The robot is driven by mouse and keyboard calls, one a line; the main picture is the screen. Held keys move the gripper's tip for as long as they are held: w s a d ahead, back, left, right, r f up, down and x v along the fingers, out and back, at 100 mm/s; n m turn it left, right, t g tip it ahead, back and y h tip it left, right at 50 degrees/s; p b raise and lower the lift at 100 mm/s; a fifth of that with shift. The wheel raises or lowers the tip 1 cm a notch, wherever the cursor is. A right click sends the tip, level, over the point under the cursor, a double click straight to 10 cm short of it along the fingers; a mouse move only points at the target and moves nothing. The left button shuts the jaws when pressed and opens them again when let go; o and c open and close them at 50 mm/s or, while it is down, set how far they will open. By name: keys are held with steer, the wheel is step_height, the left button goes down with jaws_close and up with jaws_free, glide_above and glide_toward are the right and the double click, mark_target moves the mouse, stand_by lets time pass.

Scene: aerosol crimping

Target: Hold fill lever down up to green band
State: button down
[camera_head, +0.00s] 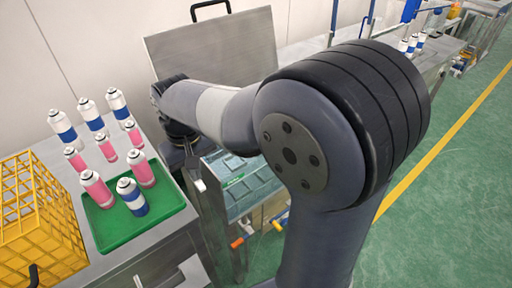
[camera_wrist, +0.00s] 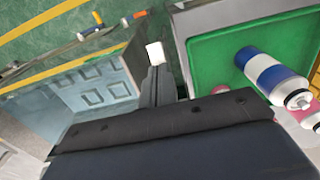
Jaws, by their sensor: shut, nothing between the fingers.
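My gripper (camera_wrist: 156,72) is shut and empty, its fingers together with a pale tip, in the wrist view. In the head view its pale tip (camera_head: 200,186) shows left of a grey machine panel, partly behind my arm. An orange-ended handle (camera_head: 237,243) and a yellow-orange handle (camera_head: 280,224) stick out low below the panel. In the wrist view an orange handle (camera_wrist: 139,15) and a blue-orange handle (camera_wrist: 90,33) lie beyond the fingertips, apart from them. I cannot tell which is the fill lever. No green band on a gauge can be made out.
A green tray (camera_head: 108,233) with pink and blue-white cans stands on the bench at left; its edge (camera_wrist: 190,62) is close right of my fingers. More cans stand behind. A yellow crate (camera_head: 40,225) is far left. Green floor is open at right.

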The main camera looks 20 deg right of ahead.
stand_by(0.4)
steer(key=shift+s+r+p, duration=0.15)
steer(key=shift+r+p, duration=0.8)
steer(key=shift+p, duration=0.05)
steer(key=shift+r, duration=0.1)
stand_by(3.6)
step_height(320, 180, up, 9)
steer(key=p, duration=0.8)
steer(key=shift+f, duration=0.2)
step_height(320, 180, down, 5)
steer(key=b, duration=0.5)
steer(key=shift+f, duration=0.2)
steer(key=shift+d, duration=0.15)
